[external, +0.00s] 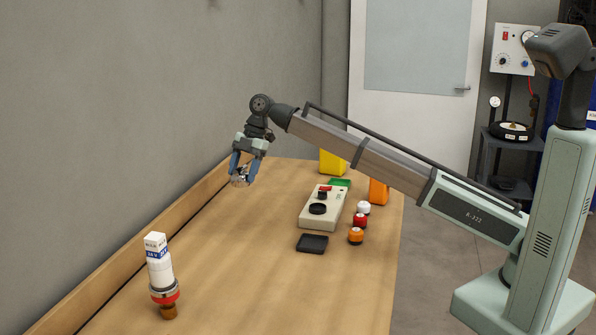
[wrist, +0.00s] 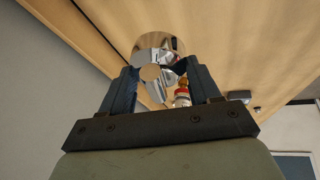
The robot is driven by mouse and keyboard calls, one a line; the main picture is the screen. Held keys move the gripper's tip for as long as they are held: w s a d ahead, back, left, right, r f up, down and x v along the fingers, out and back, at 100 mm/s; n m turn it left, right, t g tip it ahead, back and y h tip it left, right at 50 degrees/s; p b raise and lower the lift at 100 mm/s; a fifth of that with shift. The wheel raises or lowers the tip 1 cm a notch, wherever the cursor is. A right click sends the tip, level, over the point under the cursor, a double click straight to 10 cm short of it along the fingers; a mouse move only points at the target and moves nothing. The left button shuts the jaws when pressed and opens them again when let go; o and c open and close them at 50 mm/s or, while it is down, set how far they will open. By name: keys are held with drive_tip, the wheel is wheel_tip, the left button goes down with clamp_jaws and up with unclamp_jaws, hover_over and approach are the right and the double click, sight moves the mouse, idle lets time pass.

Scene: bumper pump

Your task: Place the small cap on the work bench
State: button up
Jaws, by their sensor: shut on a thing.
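The small cap (external: 240,181) is a shiny, mirror-like metal piece. My gripper (external: 242,172) is shut on it and holds it in the air above the left part of the work bench (external: 215,262), near the wall side. In the wrist view the cap (wrist: 156,46) shows between the two dark fingers of my gripper (wrist: 159,73), with a round disc face and bright reflections. The fingers hide part of the cap in the external view. The wooden bench top (wrist: 232,42) fills the upper part of the wrist view.
A beige control box (external: 324,207), a black tray (external: 312,243), and white, red and orange round pieces (external: 356,236) sit at the right. Yellow (external: 332,163) and orange (external: 378,191) bins stand behind. The bench middle is clear.

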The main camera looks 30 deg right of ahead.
drive_tip(key=s+a+n+g, duration=0.1)
drive_tip(key=s+a+n, duration=0.1)
drive_tip(key=s+a, duration=0.6)
drive_tip(key=s+a+n+g+h, duration=0.1)
drive_tip(key=s+a+n, duration=0.3)
drive_tip(key=s, duration=0.8)
drive_tip(key=s+a+n, duration=0.1)
drive_tip(key=s+a, duration=0.6)
drive_tip(key=s, duration=0.3)
drive_tip(key=shift+f, duration=10.4)
drive_tip(key=shift+f, duration=0.1)
drive_tip(key=o, duration=1.3)
drive_tip(key=v, duration=1.2)
drive_tip(key=shift+w+a, duration=0.2)
drive_tip(key=shift+a, duration=0.05)
